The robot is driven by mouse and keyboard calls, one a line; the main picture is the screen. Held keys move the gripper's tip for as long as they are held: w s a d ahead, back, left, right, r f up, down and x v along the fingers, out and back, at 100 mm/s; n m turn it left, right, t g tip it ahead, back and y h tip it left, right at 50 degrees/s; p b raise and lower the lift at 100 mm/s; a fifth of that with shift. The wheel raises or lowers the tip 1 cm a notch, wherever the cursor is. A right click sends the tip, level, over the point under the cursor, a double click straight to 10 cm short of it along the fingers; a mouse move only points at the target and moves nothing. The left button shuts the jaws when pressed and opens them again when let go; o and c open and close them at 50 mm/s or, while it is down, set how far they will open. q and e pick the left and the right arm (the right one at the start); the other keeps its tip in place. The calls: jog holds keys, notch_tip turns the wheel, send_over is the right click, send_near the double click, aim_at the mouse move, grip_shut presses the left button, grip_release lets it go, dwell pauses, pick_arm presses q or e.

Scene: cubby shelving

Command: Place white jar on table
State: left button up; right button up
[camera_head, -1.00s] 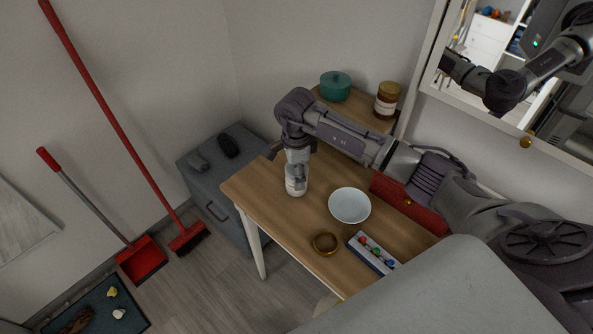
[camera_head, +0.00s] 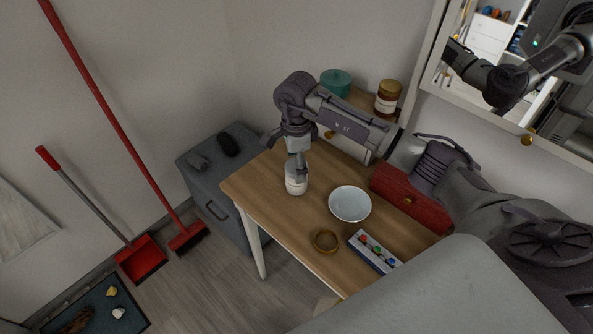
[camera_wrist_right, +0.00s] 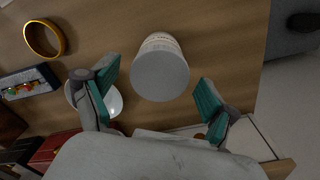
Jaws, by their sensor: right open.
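The white jar (camera_head: 296,180) stands upright on the wooden table (camera_head: 262,190), near its left end. In the right wrist view the jar (camera_wrist_right: 160,70) shows its round pale top, just beyond and between the spread fingers. My right gripper (camera_head: 298,160) is above the jar in the head view. In the wrist view its green-padded fingers (camera_wrist_right: 155,97) are open and apart, with nothing held. My left gripper is not in view.
A white bowl (camera_head: 350,204), a gold ring (camera_head: 325,241) and a box with coloured knobs (camera_head: 374,251) are on the table. A red box (camera_head: 407,198) lies behind the bowl. A teal pot (camera_head: 335,82) and a brown jar (camera_head: 388,98) stand at the back.

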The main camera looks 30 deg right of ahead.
notch_tip(320, 180, up, 9)
jog(key=shift+f+b, duration=0.1)
jog(key=shift+b, duration=0.55)
